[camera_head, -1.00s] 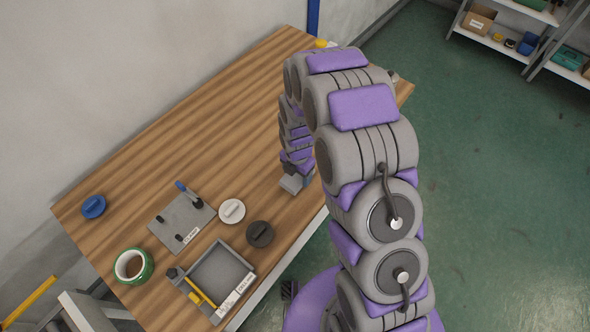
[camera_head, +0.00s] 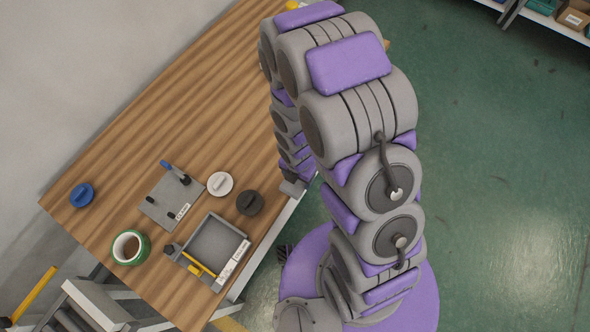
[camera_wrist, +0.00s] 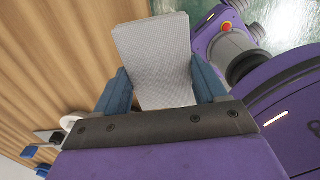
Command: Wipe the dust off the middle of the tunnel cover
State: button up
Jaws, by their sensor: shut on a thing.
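My gripper (camera_wrist: 163,88) has blue fingers and is shut on a pale grey, textured rectangular pad (camera_wrist: 153,45) in the wrist view. In the head view my gripper (camera_head: 292,188) is small, at the table's right edge, beside the black round lid (camera_head: 249,202); the pad cannot be made out there. I cannot tell which part is the tunnel cover. A grey plate (camera_head: 160,208) with small black posts and a blue-handled piece lies left of my gripper. A grey open tray (camera_head: 215,240) with a yellow bar lies below it. No dust is discernible.
The table's upper part looks clear. My arm hides part of its right edge. Green floor (camera_head: 490,180) lies beyond.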

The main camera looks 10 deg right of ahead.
jog(key=o, duration=0.5)
jog(key=c, duration=0.3)
jog(key=shift+w, duration=0.1)
